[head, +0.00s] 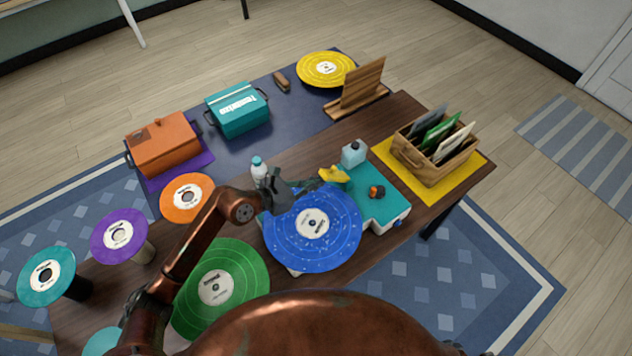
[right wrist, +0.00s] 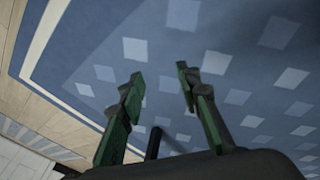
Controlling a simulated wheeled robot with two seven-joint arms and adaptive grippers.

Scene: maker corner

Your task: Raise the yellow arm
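The yellow arm (head: 335,174) shows as a short yellow piece above the teal record player (head: 381,207), at the far edge of the blue record (head: 341,234). My left gripper (head: 318,183) reaches over the record from the left, with its green fingertips right beside the yellow arm. I cannot tell whether they touch it or how far apart the fingers are. The rest of the yellow arm is hard to make out. My right gripper (right wrist: 160,88) is open and empty in the right wrist view, over the blue rug (right wrist: 75,50).
An orange case (head: 163,146) stands farther left.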

